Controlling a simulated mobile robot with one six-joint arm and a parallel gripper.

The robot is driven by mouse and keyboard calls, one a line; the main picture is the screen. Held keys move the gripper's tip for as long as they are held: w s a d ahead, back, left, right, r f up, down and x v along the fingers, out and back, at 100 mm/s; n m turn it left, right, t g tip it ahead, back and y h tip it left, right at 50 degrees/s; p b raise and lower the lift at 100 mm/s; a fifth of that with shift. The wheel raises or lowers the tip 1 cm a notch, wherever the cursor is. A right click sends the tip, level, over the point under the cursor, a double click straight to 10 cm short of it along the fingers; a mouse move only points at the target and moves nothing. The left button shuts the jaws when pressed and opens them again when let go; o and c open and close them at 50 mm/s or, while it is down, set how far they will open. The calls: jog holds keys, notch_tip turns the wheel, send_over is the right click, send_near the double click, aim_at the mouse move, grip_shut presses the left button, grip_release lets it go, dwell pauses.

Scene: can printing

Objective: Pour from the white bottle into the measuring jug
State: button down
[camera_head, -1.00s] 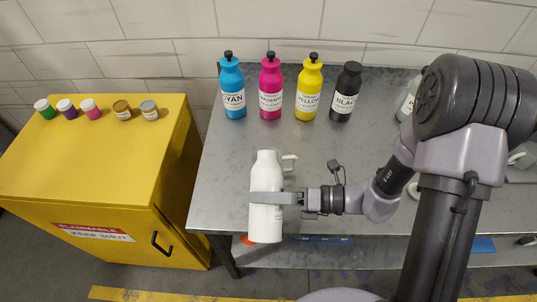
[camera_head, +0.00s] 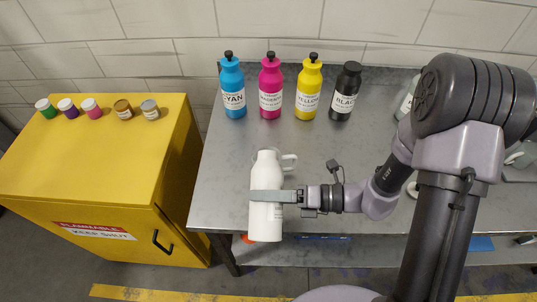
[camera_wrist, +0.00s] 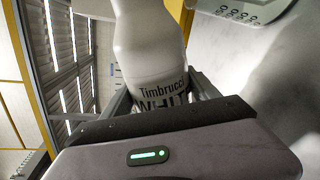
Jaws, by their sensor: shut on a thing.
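The white bottle (camera_head: 266,222) is held near the table's front edge, about upright, neck toward the back wall in the head view. Its label reads "Timbrucci WHIT…" in the wrist view (camera_wrist: 152,60). My gripper (camera_head: 268,196) is shut around the bottle's middle from the right; its fingers also flank the bottle in the wrist view (camera_wrist: 160,100). The measuring jug (camera_head: 289,161) is just behind the bottle in the head view, mostly hidden, with its handle to the right. A marked part of the jug shows at the wrist view's upper right (camera_wrist: 245,10). No pouring stream is visible.
Cyan (camera_head: 232,88), magenta (camera_head: 270,88), yellow (camera_head: 308,90) and black (camera_head: 346,92) bottles stand along the back of the grey table (camera_head: 225,180). A yellow cabinet (camera_head: 90,170) with several small jars stands left. The table's middle is clear.

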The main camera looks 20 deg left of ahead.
jog(key=shift+r+m+p, duration=0.1)
jog(key=shift+m+p, duration=0.2)
dwell(1.4)
jog(key=shift+w+r+m+p, duration=0.15)
jog(key=shift+r+m+p, duration=0.15)
jog(key=shift+p, duration=0.35)
dwell(1.1)
